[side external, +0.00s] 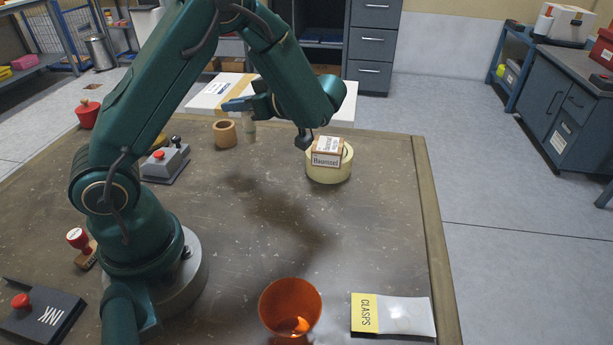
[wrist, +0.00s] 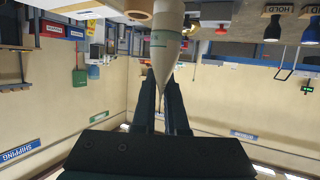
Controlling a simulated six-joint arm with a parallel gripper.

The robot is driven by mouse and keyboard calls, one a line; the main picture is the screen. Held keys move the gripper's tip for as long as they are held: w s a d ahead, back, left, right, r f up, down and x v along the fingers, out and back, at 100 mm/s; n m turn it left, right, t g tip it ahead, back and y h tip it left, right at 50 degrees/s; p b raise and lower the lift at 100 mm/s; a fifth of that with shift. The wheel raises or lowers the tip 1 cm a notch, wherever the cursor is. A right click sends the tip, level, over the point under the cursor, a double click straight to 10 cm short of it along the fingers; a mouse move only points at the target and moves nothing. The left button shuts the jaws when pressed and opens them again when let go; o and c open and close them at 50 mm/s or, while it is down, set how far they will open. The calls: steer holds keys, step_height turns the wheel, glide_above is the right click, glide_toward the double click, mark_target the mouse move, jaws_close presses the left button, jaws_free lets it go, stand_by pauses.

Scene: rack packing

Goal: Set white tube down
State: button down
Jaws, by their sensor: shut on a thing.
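The white tube (wrist: 167,35) is held in my gripper (wrist: 164,85). In the wrist view its narrowing end lies between the two dark fingers, and its wider, banded part extends beyond them to the top edge. In the side view the pale tube (side external: 250,131) hangs below my gripper (side external: 240,104), above the far part of the table or close to it. I cannot tell whether its lower end touches the tabletop. My gripper is level, pointing left in the side view.
A tan ring-shaped cup (side external: 225,134) stands just left of the tube. A grey switch box (side external: 165,164) is further left. A tape roll (side external: 329,172) with a small box (side external: 327,151) on it stands right. An orange cup (side external: 290,307) and CLASPS packet (side external: 393,315) are in front. The table middle is clear.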

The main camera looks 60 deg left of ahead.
steer(key=shift+s+a+f, duration=0.15)
steer(key=shift+a+f, duration=0.05)
steer(key=shift+f, duration=1.85)
steer(key=shift+s+a+f, duration=0.1)
steer(key=shift+a+f, duration=0.05)
steer(key=shift+f, duration=1.9)
steer(key=c, duration=1)
jaws_free()
steer(key=shift+f, duration=0.1)
steer(key=shift+o, duration=0.2)
